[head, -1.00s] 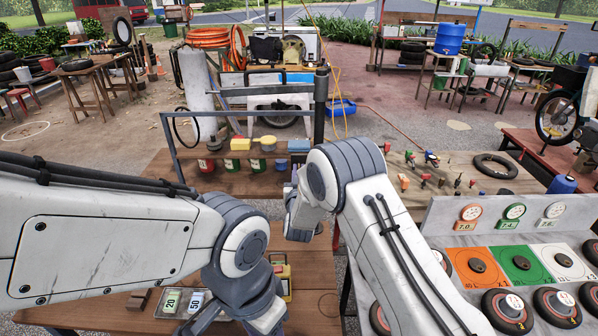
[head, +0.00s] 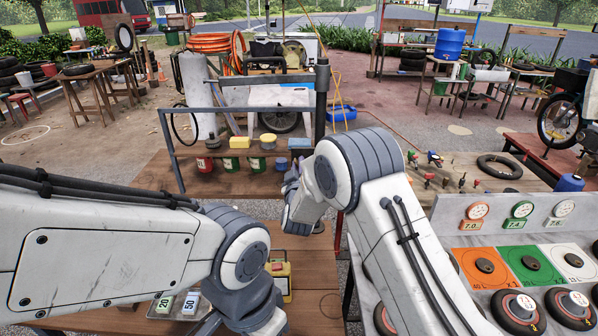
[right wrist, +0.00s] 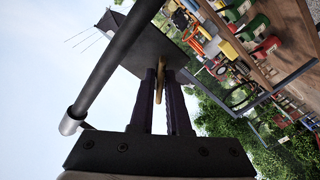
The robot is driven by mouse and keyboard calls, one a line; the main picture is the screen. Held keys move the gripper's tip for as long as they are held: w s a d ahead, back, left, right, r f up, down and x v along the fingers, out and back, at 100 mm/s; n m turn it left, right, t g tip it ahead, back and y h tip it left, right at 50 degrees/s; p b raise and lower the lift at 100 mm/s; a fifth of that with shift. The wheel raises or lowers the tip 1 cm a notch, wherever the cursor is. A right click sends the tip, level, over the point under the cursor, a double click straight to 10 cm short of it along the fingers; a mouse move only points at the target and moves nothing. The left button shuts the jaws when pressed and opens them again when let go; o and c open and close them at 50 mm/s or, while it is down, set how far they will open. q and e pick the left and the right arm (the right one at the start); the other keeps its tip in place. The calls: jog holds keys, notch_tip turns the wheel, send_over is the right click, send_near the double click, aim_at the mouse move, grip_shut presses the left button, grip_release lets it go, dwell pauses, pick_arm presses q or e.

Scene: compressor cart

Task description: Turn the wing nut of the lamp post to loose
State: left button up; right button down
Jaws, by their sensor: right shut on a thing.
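The dark lamp post (head: 321,105) stands upright beyond the wooden table in the head view, with a dark horizontal arm reaching left from its upper part. In the right wrist view a dark round bar (right wrist: 112,65) with a grey end runs slantwise close by. My right gripper (right wrist: 162,78) is shut on a small brass-coloured piece, which looks like the wing nut (right wrist: 161,88), below a dark plate (right wrist: 165,45). Its turned angle is hard to judge. In the head view the right fingers and the nut are hidden behind my forearm. My left gripper is out of view below the frame.
A grey rail frame (head: 240,109) stands at the table, with coloured jars (head: 257,165) and sponges (head: 298,142) beside it. A yellow case (head: 281,278) lies near my left wrist. A bench with gauges (head: 477,211) and discs is at the right.

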jog(key=n+b, duration=0.1)
jog(key=n, duration=0.2)
jog(key=shift+f, duration=0.15)
jog(key=n, duration=0.2)
jog(key=shift+a+n+b, duration=0.1)
jog(key=shift+n+b, duration=0.2)
jog(key=n, duration=0.5)
jog(key=shift+f, duration=0.1)
jog(key=shift+n, duration=0.3)
jog(key=c, duration=1)
grip_release()
